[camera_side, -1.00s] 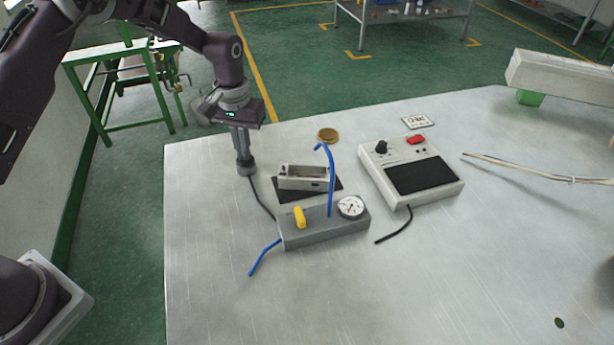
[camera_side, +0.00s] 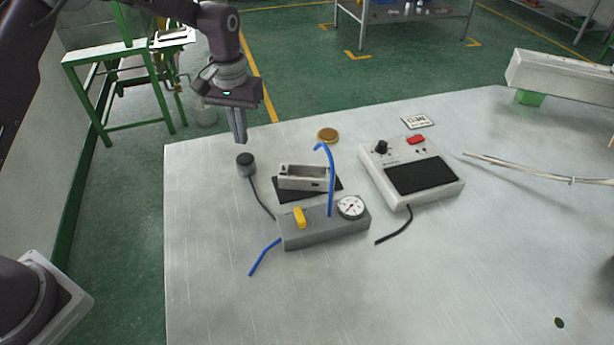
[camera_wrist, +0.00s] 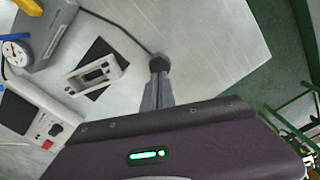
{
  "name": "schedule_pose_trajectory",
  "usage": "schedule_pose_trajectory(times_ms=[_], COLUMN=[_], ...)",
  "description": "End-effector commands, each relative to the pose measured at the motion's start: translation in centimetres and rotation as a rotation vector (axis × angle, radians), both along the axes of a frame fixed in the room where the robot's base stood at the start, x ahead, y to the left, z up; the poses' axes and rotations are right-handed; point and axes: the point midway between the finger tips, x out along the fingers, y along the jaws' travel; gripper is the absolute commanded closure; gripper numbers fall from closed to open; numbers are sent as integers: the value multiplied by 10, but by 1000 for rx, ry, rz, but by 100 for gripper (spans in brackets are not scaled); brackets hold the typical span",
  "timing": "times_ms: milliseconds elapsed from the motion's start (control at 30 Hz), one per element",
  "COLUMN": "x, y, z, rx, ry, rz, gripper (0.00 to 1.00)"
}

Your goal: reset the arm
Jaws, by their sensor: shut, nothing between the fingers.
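My gripper (camera_side: 241,140) hangs above the left part of the table in the side view, fingers pointing down and shut with nothing between them. A small round dark-topped knob or button on a black cable (camera_side: 246,163) stands on the table just below the fingertips, apart from them. In the wrist view the shut fingers (camera_wrist: 157,80) point toward that round piece (camera_wrist: 159,63).
A grey block with gauge, yellow lever and blue hoses (camera_side: 325,229) stands in front. Behind it, a pale open fixture (camera_side: 304,184) rests on a black pad. A control box (camera_side: 411,165) is to the right. The table's front (camera_side: 400,300) is clear.

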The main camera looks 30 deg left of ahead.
Motion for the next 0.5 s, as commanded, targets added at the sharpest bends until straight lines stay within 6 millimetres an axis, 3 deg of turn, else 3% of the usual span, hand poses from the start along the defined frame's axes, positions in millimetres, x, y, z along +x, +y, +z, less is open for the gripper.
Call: schedule_pose_trajectory(times_ms=[267, 367, 467, 500], x=[-1, -16, -59, -82], y=[0, 0, 0, -1], z=[6, 48, 117, 141], rx=[0, -5, -9, -9], ry=[-6, -51, -130, -163], rz=[-2, -18, -55, -73], gripper=[100, 100, 100, 100])
